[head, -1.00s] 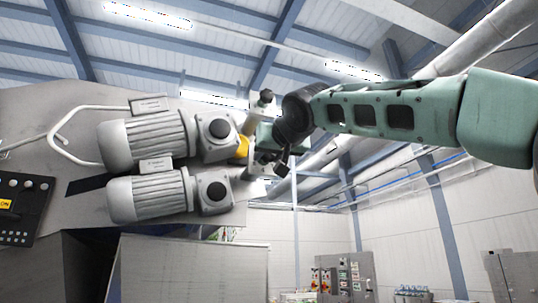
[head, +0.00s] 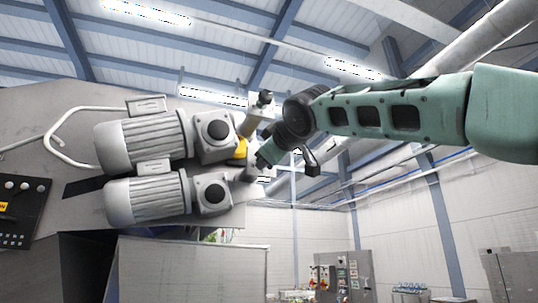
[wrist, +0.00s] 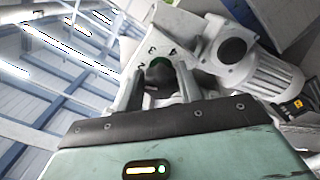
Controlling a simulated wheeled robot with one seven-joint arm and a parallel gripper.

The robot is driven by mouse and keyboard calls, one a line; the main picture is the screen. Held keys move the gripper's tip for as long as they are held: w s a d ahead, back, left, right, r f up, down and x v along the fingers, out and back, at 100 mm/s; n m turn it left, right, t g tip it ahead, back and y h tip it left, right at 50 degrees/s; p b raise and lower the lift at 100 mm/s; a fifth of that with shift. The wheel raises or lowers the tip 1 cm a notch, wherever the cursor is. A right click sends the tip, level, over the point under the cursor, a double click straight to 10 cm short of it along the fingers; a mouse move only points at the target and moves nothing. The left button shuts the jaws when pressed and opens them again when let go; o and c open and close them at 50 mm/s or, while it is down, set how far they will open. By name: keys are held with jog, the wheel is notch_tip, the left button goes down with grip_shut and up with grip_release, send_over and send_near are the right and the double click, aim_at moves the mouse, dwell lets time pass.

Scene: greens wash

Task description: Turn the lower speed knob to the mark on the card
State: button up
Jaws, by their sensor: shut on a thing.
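In the wrist view, my gripper (wrist: 160,84) has its two grey fingers on either side of a dark round speed knob (wrist: 158,70) and is shut on it. A green ring shows behind the knob, and dark numbers stand on the pale dial face (wrist: 150,52) around it. The knob's pointer cannot be made out. In the head view, my gripper (head: 258,158) is at the right end of the two stacked grey motor units, by a yellow part (head: 240,149). The knob is hidden there, so I cannot tell for sure whether it is the lower one. No card is recognisable.
The upper motor (head: 145,142) and lower motor (head: 150,199) sit close left of my gripper. A dark button panel (head: 20,208) is at the far left. A control cabinet (head: 343,277) stands far back. Open room lies right of the motors, below my arm.

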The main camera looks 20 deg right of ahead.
jog(key=shift+n, duration=0.5)
jog(key=o, duration=1)
jog(key=s+b, duration=0.6)
jog(key=s, duration=1.1)
jog(key=shift+s, duration=0.2)
